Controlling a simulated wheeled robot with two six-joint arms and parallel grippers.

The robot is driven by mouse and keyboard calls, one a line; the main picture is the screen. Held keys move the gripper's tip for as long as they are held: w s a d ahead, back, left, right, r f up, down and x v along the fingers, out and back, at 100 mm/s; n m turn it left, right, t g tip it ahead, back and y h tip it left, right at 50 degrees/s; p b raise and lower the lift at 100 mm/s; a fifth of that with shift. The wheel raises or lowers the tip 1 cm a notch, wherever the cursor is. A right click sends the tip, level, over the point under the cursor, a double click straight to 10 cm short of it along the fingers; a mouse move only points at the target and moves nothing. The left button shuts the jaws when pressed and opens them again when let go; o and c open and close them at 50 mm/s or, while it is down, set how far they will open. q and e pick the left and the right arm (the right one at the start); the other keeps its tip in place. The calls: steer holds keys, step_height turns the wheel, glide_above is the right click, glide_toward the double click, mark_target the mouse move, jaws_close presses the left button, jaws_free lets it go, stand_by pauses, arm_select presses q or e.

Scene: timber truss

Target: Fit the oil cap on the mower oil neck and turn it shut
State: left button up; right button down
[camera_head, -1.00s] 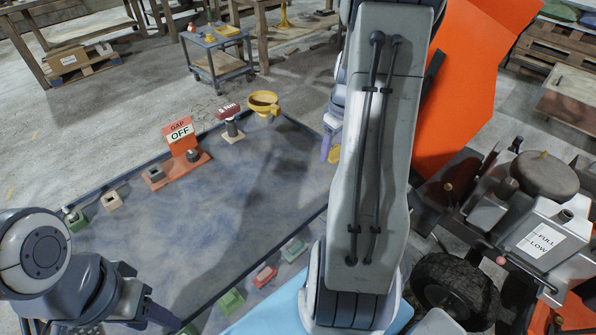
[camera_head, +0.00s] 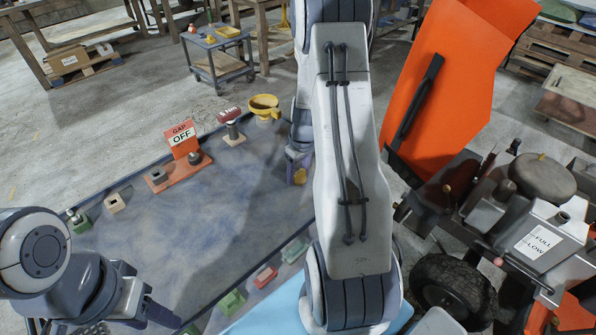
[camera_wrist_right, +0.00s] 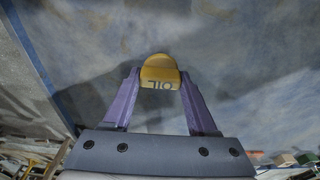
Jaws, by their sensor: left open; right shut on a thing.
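The yellow oil cap (camera_head: 300,177) is held between the purple fingers of my right gripper (camera_head: 299,165), above the mat's right side. In the right wrist view the cap (camera_wrist_right: 160,71) shows upside-down "OIL" lettering, gripped at the fingertips of my right gripper (camera_wrist_right: 160,85). The mower (camera_head: 535,235) stands at the right, with a grey block marked FULL and LOW. A short dark round neck (camera_head: 563,217) rises from that block and looks uncovered. My right gripper is well left of it. My left gripper (camera_head: 160,315) is open and empty at the lower left, partly hidden by its wrist.
An orange mower panel (camera_head: 440,100) and black wheel (camera_head: 453,290) stand right of my arm. The mat's middle is clear.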

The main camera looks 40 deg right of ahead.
steer(key=shift+f, duration=0.2)
steer(key=shift+c, duration=0.9)
jaws_free()
